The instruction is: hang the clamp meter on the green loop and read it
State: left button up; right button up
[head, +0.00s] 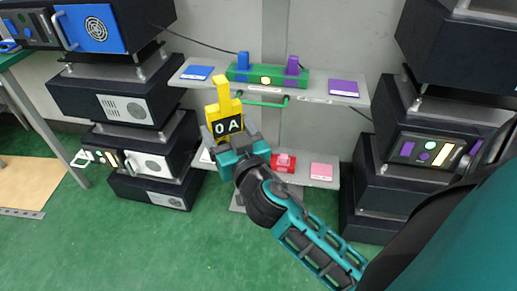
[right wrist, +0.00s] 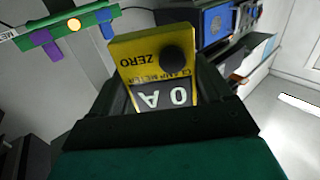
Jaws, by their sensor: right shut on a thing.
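The yellow clamp meter (head: 217,112) is held up in front of the shelves in the head view. Its dark display reads "0 A". It also shows in the right wrist view (right wrist: 150,46), upside down, with the word "ZERO" and a dark round spot on its yellow face. My right gripper (head: 233,140) is shut on the meter's lower body. The green loop (head: 264,104) is a thin bar under the green box (head: 264,75) on the upper shelf, to the right of the meter in the picture. Meter and loop look apart. My left gripper is not in view.
The green box carries a blue lever (head: 243,60), a purple lever (head: 292,65) and a lit yellow lamp. The upper shelf (head: 317,94) also holds a blue and a purple card. A red block (head: 283,164) sits on the lower shelf. Dark equipment stacks stand on both sides.

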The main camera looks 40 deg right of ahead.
pick_arm(q)
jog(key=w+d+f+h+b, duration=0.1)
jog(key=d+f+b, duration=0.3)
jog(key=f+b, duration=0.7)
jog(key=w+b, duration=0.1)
jog(key=b, duration=0.4)
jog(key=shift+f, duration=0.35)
pick_arm(e)
jog(key=w+d+f+m+g+h, duration=0.2)
jog(key=d+f+h, duration=0.3)
jog(key=f, duration=0.3)
jog(key=w+d+f+m+g+h, duration=0.3)
jog(key=w+d+f+m+h, duration=0.1)
jog(key=f, duration=0.4)
jog(key=shift+d+f+m+g+h, duration=0.25)
jog(key=shift+d+m+h, duration=0.25)
jog(key=shift+d+m, duration=0.3)
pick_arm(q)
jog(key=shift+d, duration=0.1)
pick_arm(e)
jog(key=shift+d+r, duration=0.1)
